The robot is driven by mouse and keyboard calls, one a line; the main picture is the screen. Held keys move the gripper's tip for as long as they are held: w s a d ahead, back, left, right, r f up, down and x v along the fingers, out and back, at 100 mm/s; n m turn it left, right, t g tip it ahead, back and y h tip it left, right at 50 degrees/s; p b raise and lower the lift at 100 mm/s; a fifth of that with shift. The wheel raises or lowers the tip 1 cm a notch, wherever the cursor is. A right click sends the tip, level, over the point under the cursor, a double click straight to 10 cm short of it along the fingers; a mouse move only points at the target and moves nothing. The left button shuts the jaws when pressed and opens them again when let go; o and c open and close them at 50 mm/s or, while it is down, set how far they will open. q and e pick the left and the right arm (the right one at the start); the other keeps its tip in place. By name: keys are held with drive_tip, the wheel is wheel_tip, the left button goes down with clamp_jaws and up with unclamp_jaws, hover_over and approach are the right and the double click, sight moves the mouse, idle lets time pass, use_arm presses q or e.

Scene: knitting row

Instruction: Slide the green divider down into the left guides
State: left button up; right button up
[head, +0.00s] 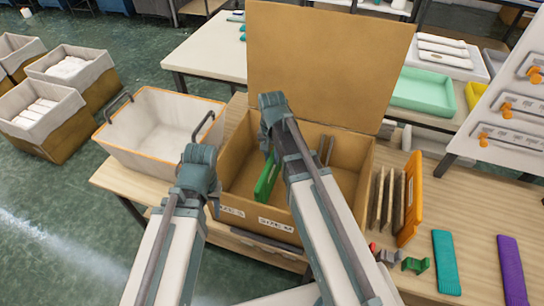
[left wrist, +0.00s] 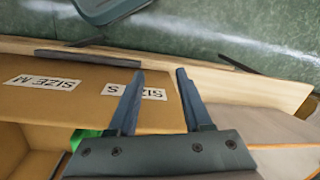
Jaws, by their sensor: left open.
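The green divider (head: 268,179) stands tilted in the left part of the cardboard box (head: 236,187), near its front wall. A bit of green also shows at the box edge in the left wrist view (left wrist: 84,138). My right gripper (head: 268,150) is over the box just above the divider. The arm covers its fingers, so its grip is unclear. My left gripper (head: 214,203) is at the box's left front corner. The left wrist view shows it open and empty (left wrist: 160,80), near the SIZE S label (left wrist: 140,91). The left guides are not clearly visible; the arms hide part of the box.
Brown strips (head: 326,150) stand inside the box on the right. A white bin (head: 150,130) stands left of the box. Right of it are upright brown panels (head: 388,200), an orange panel (head: 411,200), green clips (head: 415,264), and teal (head: 445,262) and purple (head: 511,268) pieces.

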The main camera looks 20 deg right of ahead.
drive_tip(key=o, duration=0.5)
drive_tip(key=shift+r, duration=0.1)
wheel_tip(320, 180, up, 14)
drive_tip(key=p, duration=1.4)
drive_tip(key=shift+f, duration=0.2)
drive_tip(key=shift+a, duration=0.1)
drive_tip(key=s+a+n, duration=0.3)
drive_tip(key=s, duration=0.1)
drive_tip(key=s+a+n, duration=0.4)
drive_tip(key=s, duration=0.1)
drive_tip(key=s+a+n+h, duration=0.1)
drive_tip(key=s+a+n, duration=0.2)
drive_tip(key=s, duration=0.2)
drive_tip(key=shift+s+a+f+n, duration=0.1)
drive_tip(key=shift+s+a+n, duration=0.05)
drive_tip(key=shift+n, duration=0.15)
